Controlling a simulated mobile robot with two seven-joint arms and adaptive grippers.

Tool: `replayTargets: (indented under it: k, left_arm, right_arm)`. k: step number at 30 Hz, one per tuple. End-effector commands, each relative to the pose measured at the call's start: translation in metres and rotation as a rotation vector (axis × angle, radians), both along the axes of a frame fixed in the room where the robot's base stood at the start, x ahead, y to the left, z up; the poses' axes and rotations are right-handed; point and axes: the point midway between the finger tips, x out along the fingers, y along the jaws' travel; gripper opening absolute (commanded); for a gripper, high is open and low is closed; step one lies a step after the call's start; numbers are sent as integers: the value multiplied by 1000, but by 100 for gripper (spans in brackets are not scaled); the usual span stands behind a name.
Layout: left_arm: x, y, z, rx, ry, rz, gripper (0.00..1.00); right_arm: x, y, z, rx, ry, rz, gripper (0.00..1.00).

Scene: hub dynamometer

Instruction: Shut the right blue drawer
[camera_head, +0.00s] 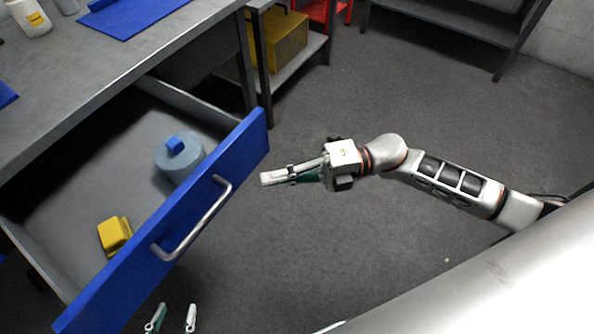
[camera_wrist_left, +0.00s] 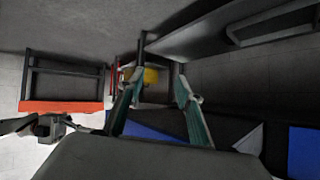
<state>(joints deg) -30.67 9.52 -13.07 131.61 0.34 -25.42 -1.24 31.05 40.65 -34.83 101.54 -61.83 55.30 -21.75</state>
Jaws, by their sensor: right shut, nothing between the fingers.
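The blue drawer (camera_head: 120,268) is pulled well out from under the grey workbench (camera_head: 95,95). Its blue front carries a silver bar handle (camera_head: 207,222). My right gripper (camera_head: 266,179) is shut and empty, a little right of the handle and apart from it in the picture. My left gripper (camera_head: 172,318) shows only its fingertips at the bottom edge, in front of the drawer front. Its fingers stand apart in the left wrist view (camera_wrist_left: 158,92), with nothing between them.
Inside the drawer lie a grey-blue round object (camera_head: 180,161) with a blue knob and a yellow block (camera_head: 114,236). A white bottle (camera_head: 29,17) and a blue mat (camera_head: 130,12) are on the workbench. A shelf with a yellow box (camera_head: 280,42) stands behind. Floor right of the drawer is clear.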

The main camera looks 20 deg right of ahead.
Motion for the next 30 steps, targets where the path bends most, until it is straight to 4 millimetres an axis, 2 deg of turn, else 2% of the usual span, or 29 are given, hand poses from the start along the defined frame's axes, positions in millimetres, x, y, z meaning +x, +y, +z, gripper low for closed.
replayTargets:
  k: [3,9,19,30]
  left_arm:
    - [-2,0,-3,1,5,0,36]
    - [-2,-4,-4,-11,7,-2,36]
    - [6,-7,8,-24,-20,-1,36]
    - [3,-7,4,-23,-12,1,36]
  right_arm:
    - [8,20,0,2,-1,-1,0]
    - [28,33,-2,1,4,0,0]
    - [35,38,-1,0,2,-1,0]
    - [37,40,0,0,2,-1,0]
